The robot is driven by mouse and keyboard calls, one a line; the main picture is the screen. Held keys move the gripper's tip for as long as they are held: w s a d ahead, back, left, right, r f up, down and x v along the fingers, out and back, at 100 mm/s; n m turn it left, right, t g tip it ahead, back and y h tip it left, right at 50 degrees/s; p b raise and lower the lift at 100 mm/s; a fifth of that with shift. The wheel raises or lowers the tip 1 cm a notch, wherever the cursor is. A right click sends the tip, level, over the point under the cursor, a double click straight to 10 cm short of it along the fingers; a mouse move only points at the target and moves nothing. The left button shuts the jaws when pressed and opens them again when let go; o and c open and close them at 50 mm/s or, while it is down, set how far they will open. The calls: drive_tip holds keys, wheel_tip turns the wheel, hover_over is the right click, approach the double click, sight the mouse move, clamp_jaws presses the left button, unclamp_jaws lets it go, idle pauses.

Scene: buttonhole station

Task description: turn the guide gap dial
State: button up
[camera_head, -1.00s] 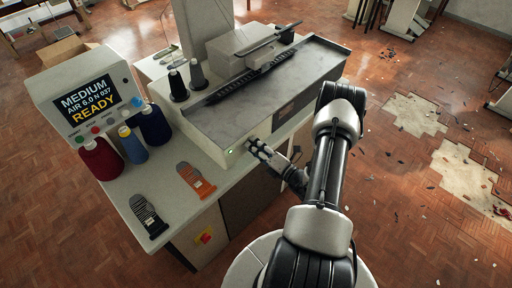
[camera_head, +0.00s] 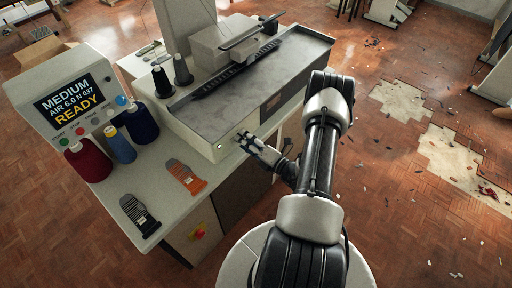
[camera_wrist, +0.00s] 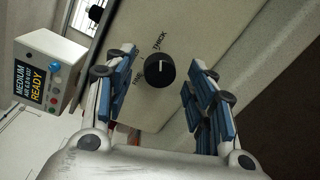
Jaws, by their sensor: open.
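The guide gap dial is a round black knob (camera_wrist: 159,70) with a white pointer line, on the pale front panel of the machine in the wrist view. The words "FINE" and "THICK" are printed beside it. My gripper (camera_wrist: 160,88) is open, with one blue-padded finger on each side of the dial and visible space between the pads and the knob. In the head view my gripper (camera_head: 256,146) is at the machine's front face and hides the dial. The machine (camera_head: 226,113) has a small green light near its front left corner.
A control box (camera_head: 76,100) reads "MEDIUM AIR 6.0 N 037 READY"; it also shows in the wrist view (camera_wrist: 43,70). Thread cones (camera_head: 120,147) and two knitted pieces (camera_head: 186,176) rest on the white table (camera_head: 170,215).

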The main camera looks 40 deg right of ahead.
drive_tip(key=s, duration=1.1)
drive_tip(key=shift+s+d+r, duration=0.15)
drive_tip(key=shift+d+r, duration=0.1)
drive_tip(key=shift+r, duration=0.05)
